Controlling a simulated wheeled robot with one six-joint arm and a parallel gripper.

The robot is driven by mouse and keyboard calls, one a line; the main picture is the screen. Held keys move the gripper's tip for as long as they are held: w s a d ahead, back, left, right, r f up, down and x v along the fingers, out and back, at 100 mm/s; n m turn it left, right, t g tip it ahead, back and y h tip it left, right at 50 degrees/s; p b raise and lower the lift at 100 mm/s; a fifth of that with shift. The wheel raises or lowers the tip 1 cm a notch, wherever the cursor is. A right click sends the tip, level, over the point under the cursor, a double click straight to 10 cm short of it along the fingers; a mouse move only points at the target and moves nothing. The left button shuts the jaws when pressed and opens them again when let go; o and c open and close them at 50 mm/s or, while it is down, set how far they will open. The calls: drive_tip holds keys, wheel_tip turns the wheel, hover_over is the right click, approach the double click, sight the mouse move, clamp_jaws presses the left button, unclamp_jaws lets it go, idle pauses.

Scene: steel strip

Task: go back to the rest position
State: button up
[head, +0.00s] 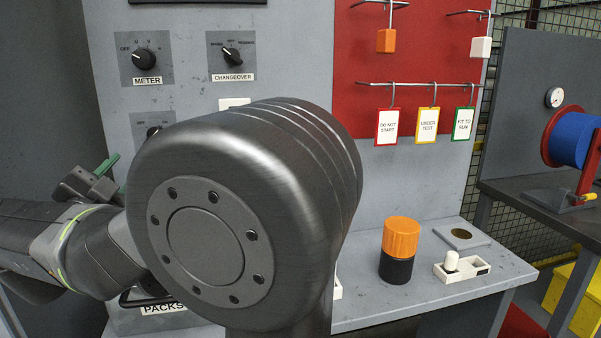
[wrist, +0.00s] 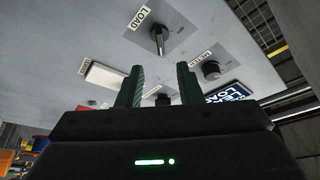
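My gripper (wrist: 160,86) shows in the wrist view with its two green fingers apart and nothing held between them. It faces the grey panel (wrist: 115,38), with a gap that I cannot judge. The LOAD knob (wrist: 159,38) is above the fingers, and a dark knob (wrist: 162,99) shows behind the gap between them. My large dark arm joint covers the middle of that view and hides part of the panel.
The METER knob (head: 144,59) and CHANGEOVER knob (head: 232,57) are on the panel. Tags hang from a rail (head: 420,84) on the red board (head: 400,60). An orange-and-black cylinder (head: 398,250) and a white holder (head: 461,268) stand on the shelf (head: 360,312). A blue reel (head: 572,138) is at right.

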drive_tip(key=w+d+r+n+t+y, duration=0.1)
drive_tip(key=w+n+y, duration=0.4)
drive_tip(key=w+n, duration=0.6)
drive_tip(key=shift+r+b, duration=0.35)
drive_tip(key=shift+r, duration=0.55)
drive_tip(key=shift+r, duration=0.1)
